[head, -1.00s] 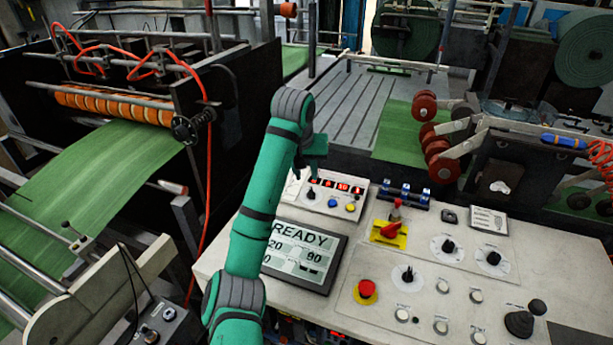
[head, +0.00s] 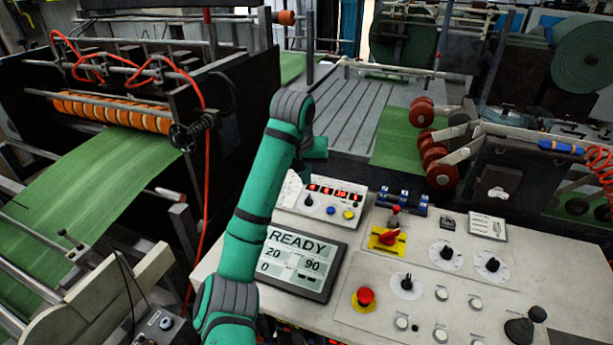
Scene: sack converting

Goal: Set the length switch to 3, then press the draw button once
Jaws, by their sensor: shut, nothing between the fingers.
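A small white control box (head: 325,213) stands at the back left of the console. It carries a row of red lit digits (head: 334,192), a black knob (head: 308,200), a blue button (head: 331,210) and a yellow button (head: 348,214). More black rotary knobs on white dials sit on the console, at the right (head: 447,252), far right (head: 493,264) and front (head: 406,282). The labels are too small to read, so I cannot tell which is the length switch or the draw button. My gripper (head: 305,174) is shut and empty, above the box's left back part, mostly hidden by my arm.
A screen (head: 303,262) reading READY, 20, 90 and 0 lies left on the console. A red mushroom button (head: 364,298), a red switch on a yellow plate (head: 388,238) and a joystick (head: 522,326) stand up. Machinery with green fabric (head: 90,180) is at left.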

